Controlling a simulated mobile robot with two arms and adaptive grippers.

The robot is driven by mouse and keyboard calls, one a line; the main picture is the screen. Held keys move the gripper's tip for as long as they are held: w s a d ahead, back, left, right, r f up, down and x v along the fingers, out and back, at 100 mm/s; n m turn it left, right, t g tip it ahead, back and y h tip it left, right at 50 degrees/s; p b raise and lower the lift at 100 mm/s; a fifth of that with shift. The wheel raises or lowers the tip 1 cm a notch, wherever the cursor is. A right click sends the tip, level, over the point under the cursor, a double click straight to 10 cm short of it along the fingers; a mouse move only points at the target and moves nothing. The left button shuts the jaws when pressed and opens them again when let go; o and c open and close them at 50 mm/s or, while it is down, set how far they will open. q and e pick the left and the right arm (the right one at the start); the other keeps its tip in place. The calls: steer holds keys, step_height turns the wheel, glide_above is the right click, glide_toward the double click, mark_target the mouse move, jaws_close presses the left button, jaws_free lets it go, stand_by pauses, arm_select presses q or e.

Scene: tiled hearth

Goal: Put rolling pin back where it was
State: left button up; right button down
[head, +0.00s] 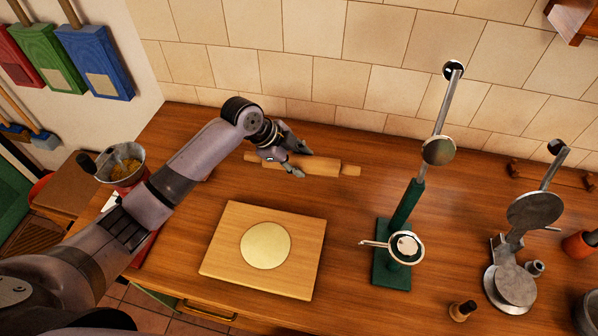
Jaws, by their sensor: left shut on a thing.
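The wooden rolling pin (322,166) lies roughly level near the back of the wooden counter, close to the tiled wall. Its left handle shows to the left of my gripper and its right handle points right. My left gripper (296,162) is shut on the rolling pin toward the left part of its body. The fingers cover part of the pin. I cannot tell whether the pin touches the counter or is just above it. My right gripper is not in view.
A wooden board (222,262) with a flat round of dough (265,245) lies in front. A green-based press (391,262) and a metal press (513,285) stand to the right. Counter between the pin and green press is clear.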

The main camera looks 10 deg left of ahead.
arm_select(q)
steer(key=shift+f, duration=1.2)
step_height(320, 180, down, 3)
steer(key=shift+f+p, duration=0.2)
steer(key=shift+p, duration=0.3)
steer(key=shift+f, duration=0.25)
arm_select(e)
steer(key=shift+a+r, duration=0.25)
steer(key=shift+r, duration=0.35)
arm_select(q)
steer(key=shift+f, duration=0.15)
steer(key=o, duration=1.3)
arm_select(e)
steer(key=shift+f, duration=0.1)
